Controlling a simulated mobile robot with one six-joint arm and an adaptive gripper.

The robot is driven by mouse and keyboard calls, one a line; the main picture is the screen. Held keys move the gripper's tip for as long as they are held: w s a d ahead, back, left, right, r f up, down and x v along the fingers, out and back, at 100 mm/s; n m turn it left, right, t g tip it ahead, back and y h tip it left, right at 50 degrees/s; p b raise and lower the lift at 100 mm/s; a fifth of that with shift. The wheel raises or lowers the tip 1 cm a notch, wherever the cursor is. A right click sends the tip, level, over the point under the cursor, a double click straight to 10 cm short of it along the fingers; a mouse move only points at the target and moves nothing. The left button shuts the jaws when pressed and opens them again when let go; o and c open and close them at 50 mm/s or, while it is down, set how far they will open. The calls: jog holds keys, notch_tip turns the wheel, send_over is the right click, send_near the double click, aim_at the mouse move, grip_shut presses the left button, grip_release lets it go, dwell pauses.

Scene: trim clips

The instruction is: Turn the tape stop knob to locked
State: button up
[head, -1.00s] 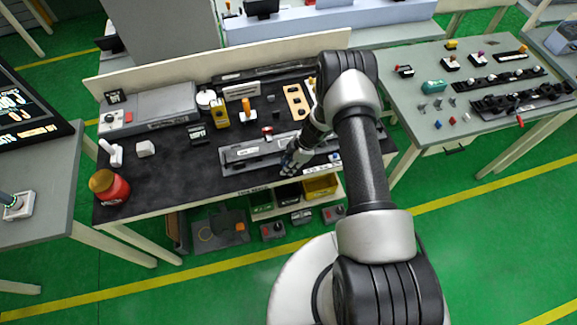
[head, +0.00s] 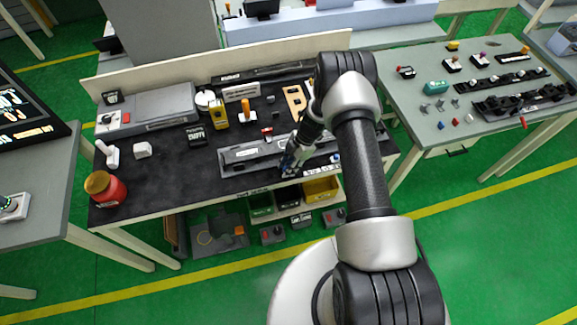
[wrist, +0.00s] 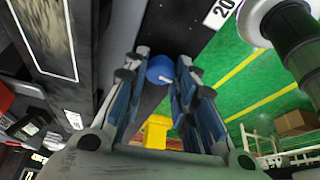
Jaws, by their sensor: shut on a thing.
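In the wrist view a round blue knob (wrist: 159,70) with a white mark lies between the fingertips of my gripper (wrist: 161,78). The two blue-padded fingers are closed on its sides. In the head view my gripper (head: 287,168) points down at the front edge of the black bench (head: 190,172), beside a long grey fixture (head: 240,155). The knob in my grip is hidden there by the gripper, and any lock marking around it cannot be read.
A red jar (head: 107,190) stands at the bench's left front corner. A yellow bin (head: 321,188) sits on the shelf below. A second bench (head: 430,130) with clips stands to the right.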

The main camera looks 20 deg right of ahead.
jog(key=o, duration=1.1)
jog(key=shift+c, duration=0.2)
jog(key=shift+r, duration=0.1)
jog(key=v, duration=0.7)
jog(key=shift+r, duration=0.4)
jog(key=shift+d, duration=0.1)
